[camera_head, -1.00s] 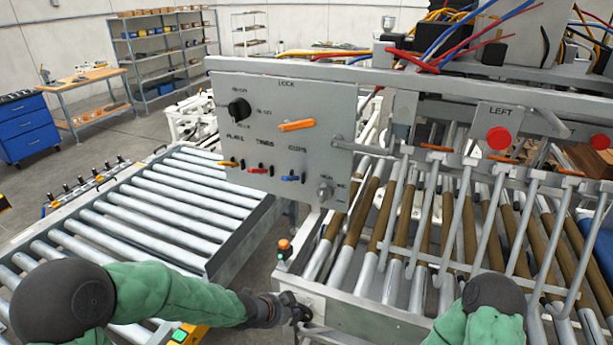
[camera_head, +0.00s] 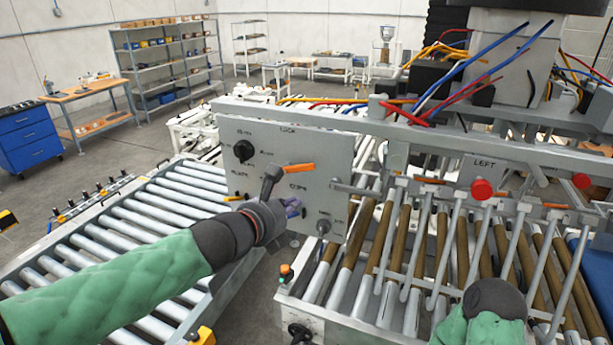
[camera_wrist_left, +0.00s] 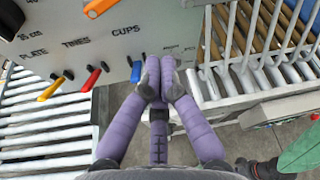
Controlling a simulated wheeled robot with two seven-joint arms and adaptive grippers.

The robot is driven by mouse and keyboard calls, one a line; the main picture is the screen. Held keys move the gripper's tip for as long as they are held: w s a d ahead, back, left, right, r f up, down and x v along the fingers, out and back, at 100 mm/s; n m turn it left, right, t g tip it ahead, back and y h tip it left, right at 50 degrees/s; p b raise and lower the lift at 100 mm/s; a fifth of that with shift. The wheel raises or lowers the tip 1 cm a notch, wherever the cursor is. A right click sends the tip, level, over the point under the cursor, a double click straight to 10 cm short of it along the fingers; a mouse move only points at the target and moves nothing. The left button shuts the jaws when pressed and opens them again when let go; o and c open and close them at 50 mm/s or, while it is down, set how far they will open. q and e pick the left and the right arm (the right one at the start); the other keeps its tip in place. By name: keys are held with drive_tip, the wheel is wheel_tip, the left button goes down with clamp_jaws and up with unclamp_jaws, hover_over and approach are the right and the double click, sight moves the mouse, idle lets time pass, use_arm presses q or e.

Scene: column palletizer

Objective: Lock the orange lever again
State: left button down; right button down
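The orange lever (camera_head: 299,168) is on the grey control panel (camera_head: 325,165), under the word LOCK. It points right and nearly level. It shows in part at the top left of the left wrist view (camera_wrist_left: 100,8). My left gripper (camera_head: 294,208) is in front of the panel, below the lever and apart from it. In the wrist view its purple fingers (camera_wrist_left: 160,80) are drawn together with nothing seen between them. A dark part in front of the panel hides the lever's left end. In the wrist view a dark end of my right arm (camera_wrist_left: 262,168) shows at the bottom right, its fingers unclear.
A black knob (camera_head: 243,151) sits left of the lever. Small yellow (camera_wrist_left: 50,88), red (camera_wrist_left: 95,76) and blue (camera_wrist_left: 135,71) levers line the panel's lower edge. A roller conveyor (camera_head: 130,220) lies left; barred rollers and red buttons (camera_head: 482,189) are right.

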sight(297, 168)
use_arm(q)
drive_tip(key=shift+w+f, duration=0.15)
drive_tip(key=b+x, duration=0.3)
drive_tip(key=x, duration=0.6)
drive_tip(key=shift+w+d+f, duration=0.1)
drive_tip(key=shift+w+f, duration=0.05)
drive_tip(key=r+p, duration=0.3)
drive_tip(key=shift+w+a, duration=0.3)
drive_tip(key=shift+a, duration=0.05)
drive_tip(key=shift+a+r+p, duration=0.1)
drive_tip(key=shift+r+p, duration=0.15)
drive_tip(key=shift+p, duration=0.15)
drive_tip(key=shift+w+a+r+p, duration=0.1)
drive_tip(key=shift+w+r+p, duration=0.1)
drive_tip(key=shift+p, duration=0.15)
drive_tip(key=shift+s, duration=0.1)
drive_tip(key=shift+r, duration=0.1)
drive_tip(key=shift+r+n+p, duration=0.2)
drive_tip(key=shift+n+p, duration=0.1)
drive_tip(key=shift+p, duration=0.35)
